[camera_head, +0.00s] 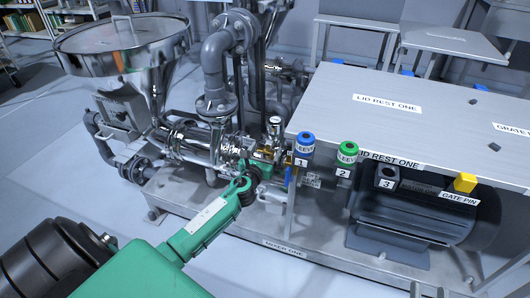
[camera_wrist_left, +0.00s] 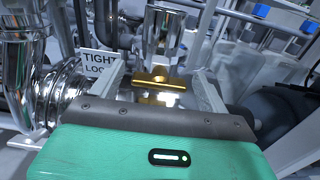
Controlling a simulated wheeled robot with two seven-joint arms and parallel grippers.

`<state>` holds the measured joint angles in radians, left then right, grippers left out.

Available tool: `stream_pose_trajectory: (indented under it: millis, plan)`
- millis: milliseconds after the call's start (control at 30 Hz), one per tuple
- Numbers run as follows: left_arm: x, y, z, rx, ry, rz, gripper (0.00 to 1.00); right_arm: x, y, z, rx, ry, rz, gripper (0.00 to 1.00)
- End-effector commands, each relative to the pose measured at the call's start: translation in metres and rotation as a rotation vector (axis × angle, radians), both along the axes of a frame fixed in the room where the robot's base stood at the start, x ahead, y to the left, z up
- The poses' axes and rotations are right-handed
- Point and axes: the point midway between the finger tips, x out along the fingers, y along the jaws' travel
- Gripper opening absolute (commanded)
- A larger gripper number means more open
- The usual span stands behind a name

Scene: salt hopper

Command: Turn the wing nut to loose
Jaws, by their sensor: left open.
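The wing nut (camera_wrist_left: 158,82) is a brass-yellow bar below a shiny metal stem in the left wrist view. A sign (camera_wrist_left: 98,62) beside it reads "TIGHT" above "LOO...", the rest cut off by a finger. My left gripper (camera_wrist_left: 158,72) is open, its fingers apart on either side of the nut. I cannot tell whether either finger touches it. In the head view my left gripper (camera_head: 262,168) reaches the pipework from the lower left. The nut is too small there to make out clearly. My right gripper is not in view.
A steel hopper (camera_head: 120,45) stands at the back left above shiny piping (camera_head: 195,145). To the right is a steel table (camera_head: 400,95) marked "LID REST ONE". Blue (camera_head: 304,145) and green (camera_head: 347,152) sleeves and a yellow gate pin (camera_head: 465,183) line its front. A black motor (camera_head: 425,215) sits below.

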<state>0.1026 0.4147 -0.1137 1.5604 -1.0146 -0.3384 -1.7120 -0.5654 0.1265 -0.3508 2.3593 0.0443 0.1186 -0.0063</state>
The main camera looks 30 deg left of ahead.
Motion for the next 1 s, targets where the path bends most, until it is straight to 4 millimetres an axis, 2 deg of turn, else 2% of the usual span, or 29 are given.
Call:
stream_pose_trajectory:
  millis: [33,233,633,1000]
  plan:
    - [-0.0001,0.0000,-0.0001,0.000,0.000,0.000,0.72,0.0000,-0.0001,0.0000,0.000,0.000,0.000,0.36]
    - [-0.0003,-0.0001,-0.0001,0.000,0.000,0.000,0.33,0.0002,-0.0001,-0.0003,0.000,0.001,0.000,0.36]
    - [-0.0004,0.0000,-0.0003,-0.066,-0.016,0.000,0.34,0.0000,-0.0003,-0.0002,0.000,-0.002,-0.001,0.36]
    - [-0.0007,0.0005,-0.0007,-0.346,-0.083,0.001,0.34,0.0000,-0.0014,0.0052,0.007,-0.032,-0.005,0.36]
